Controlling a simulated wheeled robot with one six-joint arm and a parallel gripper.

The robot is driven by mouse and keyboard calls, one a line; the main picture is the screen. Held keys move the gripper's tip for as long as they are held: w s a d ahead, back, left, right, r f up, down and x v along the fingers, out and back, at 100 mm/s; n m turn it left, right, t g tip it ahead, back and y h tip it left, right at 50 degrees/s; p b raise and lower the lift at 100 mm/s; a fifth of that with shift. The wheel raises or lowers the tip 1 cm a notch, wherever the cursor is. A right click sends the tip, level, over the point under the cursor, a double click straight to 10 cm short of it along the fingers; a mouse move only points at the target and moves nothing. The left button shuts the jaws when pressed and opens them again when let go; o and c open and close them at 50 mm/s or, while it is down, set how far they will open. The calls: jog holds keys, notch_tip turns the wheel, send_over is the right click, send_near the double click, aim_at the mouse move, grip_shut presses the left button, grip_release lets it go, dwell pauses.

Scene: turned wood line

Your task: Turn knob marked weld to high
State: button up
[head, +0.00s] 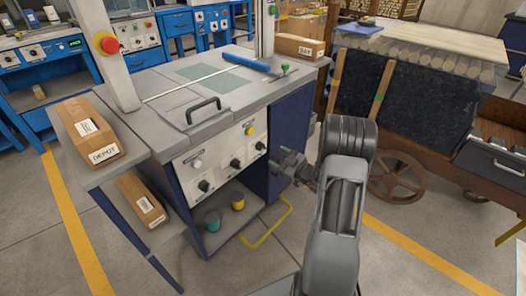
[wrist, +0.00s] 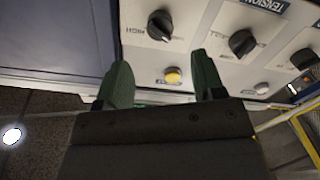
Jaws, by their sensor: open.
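The pale control panel (head: 222,158) on the front of the grey-topped bench carries a row of three black knobs. The right knob (head: 259,146) also shows in the wrist view (wrist: 160,25), with "HIGH" printed beside it. The middle knob (head: 235,163) has a blue label reading "TENSION" in the wrist view. The left knob (head: 204,186) is at the panel's far end. I cannot read a "weld" mark. My gripper (head: 281,163) is open and empty in front of the panel's right end. In the wrist view its fingers (wrist: 160,60) flank a yellow button, apart from the knobs.
The yellow button (head: 250,131) sits above the right knob. A black handle (head: 203,108) stands on the bench top. A yellow rail (head: 268,228) sticks out low in front. A wooden cart (head: 400,130) stands close on the right. Boxes (head: 88,133) lie at the left.

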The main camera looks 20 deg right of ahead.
aim_at(263, 147)
jog(key=b+x, duration=0.1)
jog(key=x, duration=0.7)
jog(key=shift+w, duration=0.1)
jog(key=shift+c, duration=0.4)
jog(key=c, duration=0.8)
jog(key=shift+c, duration=0.2)
